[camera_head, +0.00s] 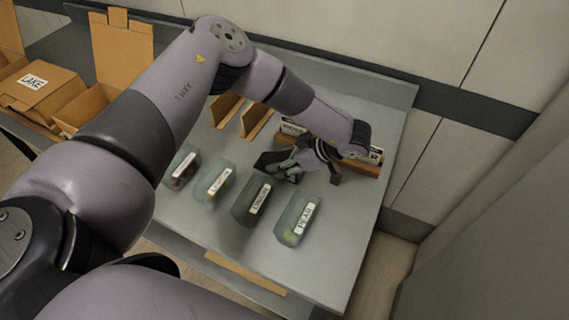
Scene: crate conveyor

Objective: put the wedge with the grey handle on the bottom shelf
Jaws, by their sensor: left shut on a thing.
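My left gripper (308,168) reaches over the grey table from the left. It is shut on a dark piece (268,162) that shows beside its fingers, low over or on the table top. The hand covers much of this piece, so I cannot make out a grey handle or tell whether it is the wedge. A lower shelf (195,257) shows under the table's front edge, with a light wooden strip (245,274) at its front. My right gripper is not in view.
Several labelled translucent containers, one marked PEAR (297,220), stand in a row in front of the hand. A wooden holder with name cards (362,168) lies behind it. Upright wooden pieces (257,121) and open cardboard boxes (42,92) are left. A wall closes the back.

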